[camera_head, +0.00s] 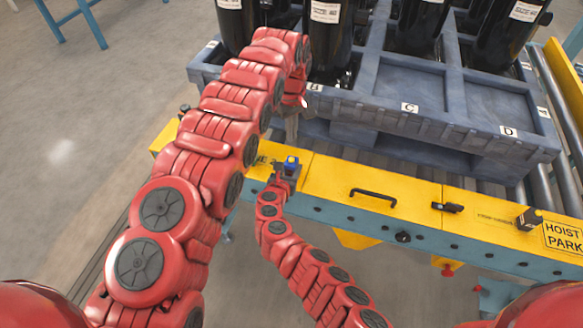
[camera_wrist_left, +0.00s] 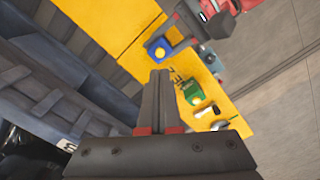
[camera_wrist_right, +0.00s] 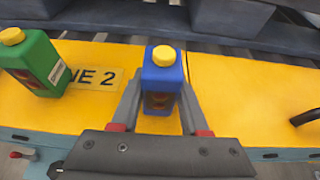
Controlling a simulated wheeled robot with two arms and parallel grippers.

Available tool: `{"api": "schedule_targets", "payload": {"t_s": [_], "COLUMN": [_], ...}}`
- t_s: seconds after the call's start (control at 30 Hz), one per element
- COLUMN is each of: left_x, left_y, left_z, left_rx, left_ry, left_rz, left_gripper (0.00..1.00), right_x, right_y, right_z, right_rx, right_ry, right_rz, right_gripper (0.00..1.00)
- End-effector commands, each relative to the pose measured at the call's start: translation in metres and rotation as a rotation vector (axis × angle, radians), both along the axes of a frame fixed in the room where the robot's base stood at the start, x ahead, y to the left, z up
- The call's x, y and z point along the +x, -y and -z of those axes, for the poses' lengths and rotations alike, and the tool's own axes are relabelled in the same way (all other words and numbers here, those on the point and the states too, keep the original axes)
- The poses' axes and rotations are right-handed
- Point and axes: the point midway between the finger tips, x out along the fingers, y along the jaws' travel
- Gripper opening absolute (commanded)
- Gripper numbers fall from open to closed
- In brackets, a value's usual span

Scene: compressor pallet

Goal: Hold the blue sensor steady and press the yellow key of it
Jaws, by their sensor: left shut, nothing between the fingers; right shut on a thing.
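The blue sensor (camera_wrist_right: 161,80) with its round yellow key (camera_wrist_right: 164,56) on top stands upright on the yellow beam in the right wrist view. My right gripper (camera_wrist_right: 160,108) is shut on its sides. The sensor also shows in the head view (camera_head: 291,163) and in the left wrist view (camera_wrist_left: 158,48), where its yellow key (camera_wrist_left: 160,54) faces the camera. My left gripper (camera_wrist_left: 160,75) is shut and empty, its tips pointing toward the sensor area, apart from the key in the picture. In the head view my left gripper (camera_head: 291,128) is above the sensor, partly hidden by its arm.
A green sensor (camera_wrist_right: 38,62) with a yellow key stands left of the blue one, near the LINE 2 label. The yellow beam (camera_head: 330,180) carries a black handle (camera_head: 373,194). Behind it is a grey pallet (camera_head: 430,120) with black cylinders (camera_head: 330,45).

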Motion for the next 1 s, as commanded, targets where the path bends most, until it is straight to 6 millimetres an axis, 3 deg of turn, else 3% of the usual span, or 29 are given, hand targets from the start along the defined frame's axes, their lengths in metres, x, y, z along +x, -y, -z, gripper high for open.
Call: {"api": "schedule_targets", "payload": {"t_s": [0.23, 0.43, 0.63, 1.0], "left_x": [0.001, 0.002, -0.003, -0.009], "left_y": [0.012, 0.034, 0.026, 0.007], "left_z": [0.008, 0.037, 0.054, 0.001], "left_rx": [0.01, 0.101, 0.317, 0.688], "left_ry": [0.013, 0.07, 0.157, 0.333], "left_rz": [0.042, 0.184, 0.342, 0.521], "left_gripper": [0.0, 0.0, 0.0, 0.0], "right_x": [0.0, 0.0, 0.0, 0.0], "right_y": [0.0, 0.0, 0.0, 0.0], "right_z": [0.0, 0.0, 0.0, 0.0], "right_rx": [0.0, 0.0, 0.0, 0.0], "right_ry": [0.0, 0.0, 0.0, 0.0], "right_rz": [0.0, 0.0, 0.0, 0.0], "right_gripper": [0.0, 0.0, 0.0, 0.0]}}
